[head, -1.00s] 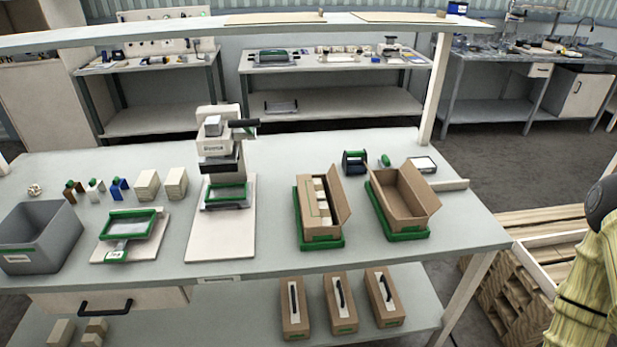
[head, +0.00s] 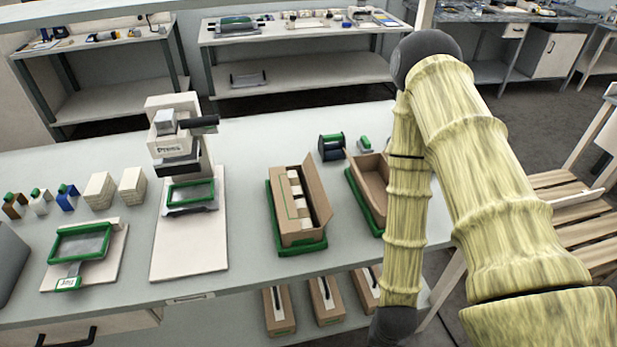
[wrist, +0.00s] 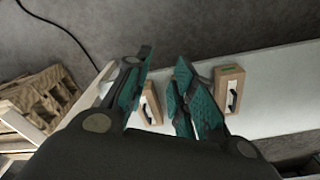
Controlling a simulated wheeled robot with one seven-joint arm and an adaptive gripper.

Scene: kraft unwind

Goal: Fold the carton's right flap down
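A brown carton (head: 302,206) sits in a green-rimmed tray (head: 303,250) on the worktable in the head view. White pieces show inside it, and its right flap (head: 316,195) stands up, leaning outward. A second open carton (head: 371,186) stands to its right, partly hidden by my arm. My gripper (wrist: 163,65) shows in the wrist view with its teal-padded fingers apart and nothing between them. It points toward the lower shelf and floor, away from the flap. The head view does not show the fingers.
A press (head: 177,140) stands left of the carton, with clear tabletop between. A dark spool (head: 331,147) sits behind. Several handled cartons (head: 325,298) stand on the lower shelf, and two show in the wrist view (wrist: 229,96). Wooden pallets (head: 575,215) are at right.

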